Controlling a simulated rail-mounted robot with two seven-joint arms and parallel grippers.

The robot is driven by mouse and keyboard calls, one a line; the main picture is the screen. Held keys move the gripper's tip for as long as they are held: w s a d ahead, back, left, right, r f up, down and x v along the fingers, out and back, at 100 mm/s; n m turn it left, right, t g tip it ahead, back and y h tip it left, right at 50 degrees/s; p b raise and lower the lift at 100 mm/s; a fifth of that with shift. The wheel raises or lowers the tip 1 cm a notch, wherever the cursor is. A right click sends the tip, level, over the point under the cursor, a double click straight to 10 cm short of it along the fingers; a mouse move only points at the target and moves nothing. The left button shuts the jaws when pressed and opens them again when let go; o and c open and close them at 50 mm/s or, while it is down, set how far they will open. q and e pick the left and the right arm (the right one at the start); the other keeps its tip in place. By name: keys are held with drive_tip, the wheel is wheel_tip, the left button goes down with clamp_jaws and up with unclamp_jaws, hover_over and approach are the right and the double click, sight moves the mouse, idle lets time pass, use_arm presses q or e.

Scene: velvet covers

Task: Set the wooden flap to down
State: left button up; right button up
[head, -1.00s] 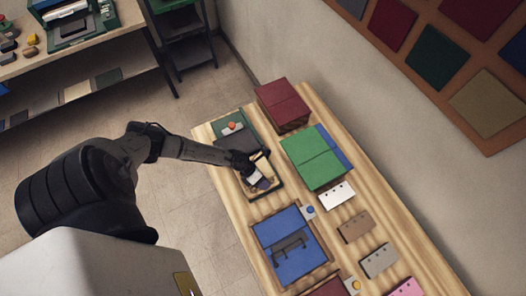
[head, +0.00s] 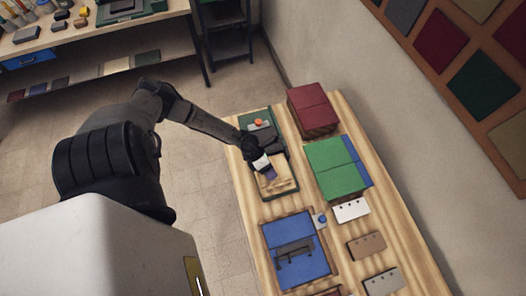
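The wooden flap (head: 279,184) is a pale tan panel at the near end of a dark green unit (head: 289,192) on the long table. Its exact tilt is hard to judge from above; it looks low over the unit. My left gripper (head: 268,171) is at the flap's far edge, with its tip over or against the wood. Whether the fingers touch or grip the flap cannot be told at this size. An orange knob (head: 258,122) sits at the far end of the same unit. My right gripper is out of view.
A dark red box (head: 312,108) and a green-topped box (head: 335,166) stand close on the right. A blue-covered unit (head: 296,250) lies nearer, with small hinged plates such as a white one (head: 351,209) beside it. The wall runs along the right.

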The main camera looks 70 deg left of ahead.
use_arm(q)
drive_tip(key=shift+b+v, duration=0.3)
drive_tip(key=shift+v, duration=2.6)
